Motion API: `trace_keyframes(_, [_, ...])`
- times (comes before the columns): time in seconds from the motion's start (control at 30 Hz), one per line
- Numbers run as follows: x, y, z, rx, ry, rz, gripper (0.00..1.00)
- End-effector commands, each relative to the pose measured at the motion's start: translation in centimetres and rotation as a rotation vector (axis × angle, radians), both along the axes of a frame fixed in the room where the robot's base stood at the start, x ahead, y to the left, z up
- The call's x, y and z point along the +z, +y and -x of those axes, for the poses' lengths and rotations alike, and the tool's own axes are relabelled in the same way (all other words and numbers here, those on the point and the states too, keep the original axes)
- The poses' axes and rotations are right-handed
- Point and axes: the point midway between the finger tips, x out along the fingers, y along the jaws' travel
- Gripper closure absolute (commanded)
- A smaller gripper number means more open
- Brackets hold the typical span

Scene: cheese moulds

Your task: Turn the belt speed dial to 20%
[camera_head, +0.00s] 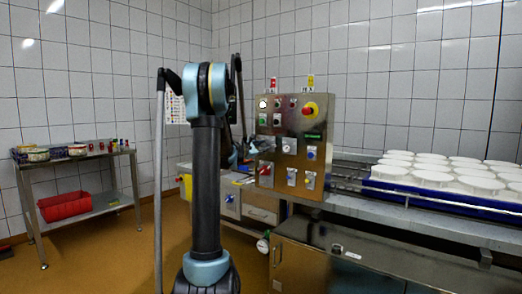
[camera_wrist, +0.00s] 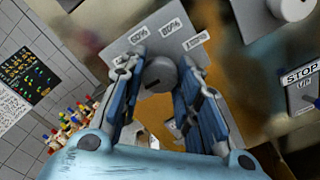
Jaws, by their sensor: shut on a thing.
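The belt speed dial (camera_wrist: 161,74) is a grey round knob on a light plate (camera_wrist: 186,32) with percentage labels; 80% reads clearly and others are blurred or covered. A dark mark shows low on the knob's left side; I cannot tell which label it meets. My gripper (camera_wrist: 160,78) has its two blue fingers on either side of the knob, shut on it. In the head view my gripper (camera_head: 247,155) is at the left edge of the steel control panel (camera_head: 290,103), partly behind my arm. The dial cannot be made out clearly there.
A red emergency button (camera_head: 309,109) and several switches are on the panel. A STOP label (camera_wrist: 300,75) with a knob is at the right in the wrist view. White moulds (camera_head: 432,178) stand in a blue tray at the right. A side table (camera_head: 75,157) stands left.

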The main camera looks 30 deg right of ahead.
Motion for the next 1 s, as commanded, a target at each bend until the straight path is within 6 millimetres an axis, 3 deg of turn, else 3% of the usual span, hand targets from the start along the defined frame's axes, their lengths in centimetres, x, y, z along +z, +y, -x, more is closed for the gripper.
trace_keyframes(0.57, [0.05,-0.05,-0.11,0.001,0.031,0.013,0.94])
trace_keyframes(0.6, [0.05,-0.06,-0.11,0.001,0.031,0.013,0.63])
trace_keyframes(0.67, [0.06,-0.07,-0.09,0.001,0.03,0.013,0.5])
trace_keyframes(1.0, [0.06,-0.05,0.01,-0.001,0.03,0.013,0.49])
